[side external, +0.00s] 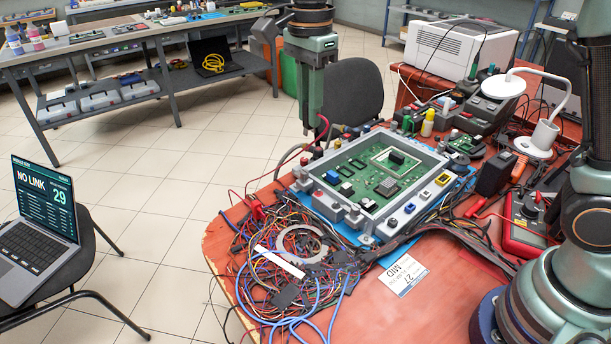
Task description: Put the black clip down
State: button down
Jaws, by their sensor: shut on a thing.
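My gripper (312,130) hangs pointing down at the upper middle of the side external view, on the far side of the circuit board box. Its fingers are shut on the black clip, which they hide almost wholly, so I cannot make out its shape. The grip appears to be above the table's far edge; the exact height is hard to tell. A red cable runs down close to the fingertips.
The grey open box with a green board (375,175) fills the middle of the red table (360,315). Tangled wires (275,270) cover the left corner. A red meter (525,225) and a white lamp (541,140) stand right. Bare tabletop shows at the front.

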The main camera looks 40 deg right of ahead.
jog(key=a+f, duration=0.4)
jog(key=a, duration=0.4)
jog(key=shift+m, duration=0.3)
notch_tip(320, 180, down, 15)
jog(key=shift+s+d+f, duration=0.15)
jog(key=shift+f, duration=2.3)
jog(key=shift+f, duration=0.15)
jog(key=c, duration=0.8)
grip_release()
